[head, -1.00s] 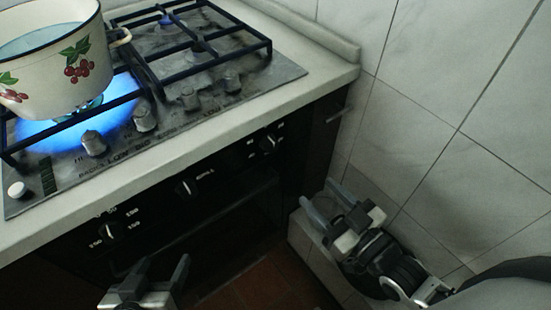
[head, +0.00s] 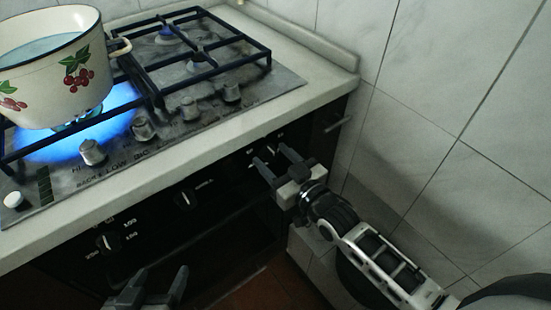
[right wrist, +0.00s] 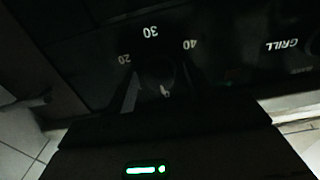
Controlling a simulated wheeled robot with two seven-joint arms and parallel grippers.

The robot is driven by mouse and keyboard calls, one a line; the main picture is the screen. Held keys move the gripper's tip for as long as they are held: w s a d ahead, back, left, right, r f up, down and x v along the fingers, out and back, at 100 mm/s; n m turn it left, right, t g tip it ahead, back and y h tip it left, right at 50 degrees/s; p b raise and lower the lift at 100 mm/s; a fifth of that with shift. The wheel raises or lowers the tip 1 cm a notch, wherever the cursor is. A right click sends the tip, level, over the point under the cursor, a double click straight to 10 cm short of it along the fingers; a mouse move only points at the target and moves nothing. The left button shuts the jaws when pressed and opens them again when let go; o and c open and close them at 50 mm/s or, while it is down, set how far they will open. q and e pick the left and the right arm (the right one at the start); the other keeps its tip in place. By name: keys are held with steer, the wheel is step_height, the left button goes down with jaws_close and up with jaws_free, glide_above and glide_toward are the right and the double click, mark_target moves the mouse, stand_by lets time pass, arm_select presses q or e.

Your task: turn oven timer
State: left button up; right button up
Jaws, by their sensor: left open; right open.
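The oven timer knob (right wrist: 157,80) is a dark round dial with the numbers 20, 30 and 40 around it in the right wrist view. In the head view my right gripper (head: 273,159) is at the right end of the black oven panel, in front of this knob and mostly hiding it. Its jaws are open and point at the panel. In the dark wrist view the knob lies ahead between the fingers; I cannot tell whether they touch it. My left gripper (head: 160,281) is open and empty, low in front of the oven.
A middle knob (head: 186,199) and a left temperature knob (head: 108,243) sit on the panel. Above it, the counter edge (head: 170,157) juts out. A cherry-patterned enamel pot (head: 58,75) stands over a lit blue burner. A tiled wall (head: 430,90) bounds the right.

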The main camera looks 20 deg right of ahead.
steer(key=c, duration=0.9)
steer(key=shift+m, duration=0.3)
